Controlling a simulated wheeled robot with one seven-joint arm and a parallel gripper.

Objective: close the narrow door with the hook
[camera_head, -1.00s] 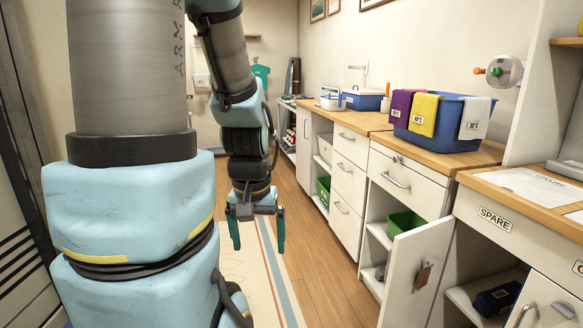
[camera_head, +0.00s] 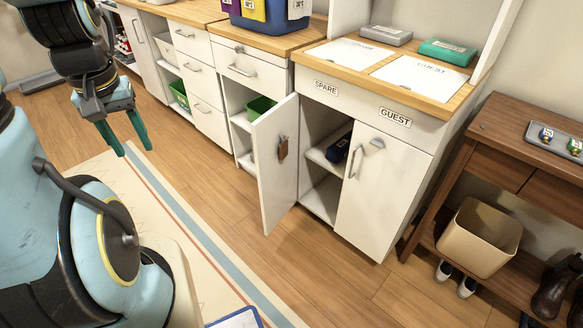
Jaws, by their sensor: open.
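The narrow white door (camera_head: 272,180) stands open, swung out from the cabinet front. A small brown item (camera_head: 283,148) hangs on its visible face, probably at the hook, though the hook itself is too small to make out. My gripper (camera_head: 133,150), with green fingers, is open and empty. It is in the air at the left of the view, over the floor, well apart from the door.
A green bin (camera_head: 260,107) sits in the open compartment by the door. A dark blue item (camera_head: 338,148) lies on the shelf right of it. A closed white door (camera_head: 381,190) and a brown side table (camera_head: 495,150) stand farther right. The wooden floor before the door is clear.

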